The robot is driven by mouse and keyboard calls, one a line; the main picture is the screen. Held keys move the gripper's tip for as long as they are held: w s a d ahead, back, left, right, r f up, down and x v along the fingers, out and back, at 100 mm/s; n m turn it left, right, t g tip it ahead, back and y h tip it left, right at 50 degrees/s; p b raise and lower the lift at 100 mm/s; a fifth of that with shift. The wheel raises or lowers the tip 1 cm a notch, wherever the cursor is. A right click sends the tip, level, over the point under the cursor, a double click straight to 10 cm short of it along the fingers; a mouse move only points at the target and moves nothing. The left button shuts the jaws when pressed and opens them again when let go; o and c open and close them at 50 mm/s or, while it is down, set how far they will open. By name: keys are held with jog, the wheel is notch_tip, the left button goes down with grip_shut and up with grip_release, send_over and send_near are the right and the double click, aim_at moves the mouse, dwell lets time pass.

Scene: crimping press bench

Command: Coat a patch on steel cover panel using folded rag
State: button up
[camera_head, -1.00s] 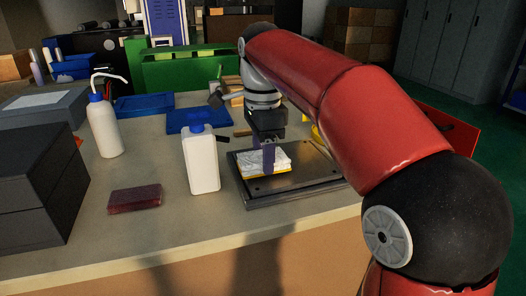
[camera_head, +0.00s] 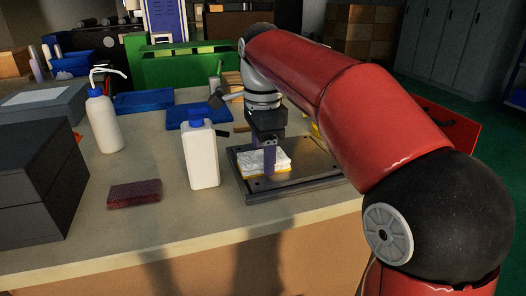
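A dark steel cover panel (camera_head: 308,173) lies flat on the bench, right of the white bottle. A folded rag (camera_head: 252,163), white with a yellow lower edge, rests on the panel's left part. My gripper (camera_head: 269,163) points down at the rag. One purple finger shows in front of the rag's near side, and the gripper appears shut on it; the far finger is hidden. A white bottle with a blue cap (camera_head: 202,158) stands upright, close to the panel's left edge.
A dark red block (camera_head: 134,194) lies front left. A white squeeze bottle (camera_head: 104,122) stands behind it. Dark grey drawers (camera_head: 32,185) fill the left side. Blue trays (camera_head: 143,102) lie at the back.

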jog(key=shift+r+p, duration=0.35)
jog(key=shift+p, duration=0.25)
dwell(0.5)
jog(key=c, duration=0.7)
